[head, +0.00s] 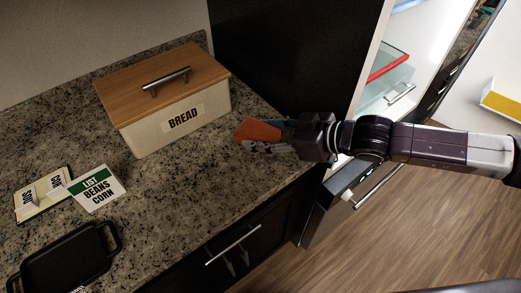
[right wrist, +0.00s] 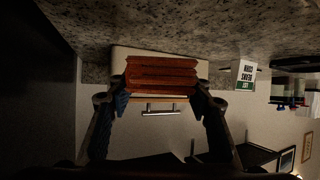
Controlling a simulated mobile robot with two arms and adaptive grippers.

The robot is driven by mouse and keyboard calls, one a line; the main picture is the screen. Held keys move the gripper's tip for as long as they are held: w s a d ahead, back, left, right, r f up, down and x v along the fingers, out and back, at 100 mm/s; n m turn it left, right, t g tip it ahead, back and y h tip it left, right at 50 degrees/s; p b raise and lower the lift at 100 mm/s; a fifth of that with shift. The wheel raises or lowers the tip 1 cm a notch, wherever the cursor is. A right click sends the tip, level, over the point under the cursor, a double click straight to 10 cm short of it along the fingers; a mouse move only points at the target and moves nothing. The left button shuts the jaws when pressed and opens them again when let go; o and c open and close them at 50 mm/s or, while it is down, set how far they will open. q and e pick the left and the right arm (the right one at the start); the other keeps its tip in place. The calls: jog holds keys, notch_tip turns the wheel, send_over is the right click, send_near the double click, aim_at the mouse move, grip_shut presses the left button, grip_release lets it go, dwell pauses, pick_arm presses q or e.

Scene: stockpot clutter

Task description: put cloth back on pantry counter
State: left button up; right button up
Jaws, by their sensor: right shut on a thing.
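A folded orange-red cloth (head: 256,130) is held at the tip of my right gripper (head: 276,136), near the right edge of the granite counter (head: 190,190). It looks a little above the surface, but I cannot tell the exact gap. In the right wrist view the cloth (right wrist: 160,74) sits between the two fingers of my right gripper (right wrist: 162,98), which are shut on its sides. My left gripper is not in view.
A bread box (head: 185,123) with a wooden lid stands behind left of the cloth. A list card (head: 97,188), a small yellow-edged stand (head: 43,195) and a black tray (head: 66,262) are at left. The counter's middle is clear. An open fridge (head: 385,85) is at right.

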aim_at(262, 159)
notch_tip(262, 159, down, 7)
jog(key=shift+f+p, duration=0.15)
jog(key=shift+p, duration=0.25)
jog(key=shift+f, duration=0.15)
jog(key=o, duration=1.1)
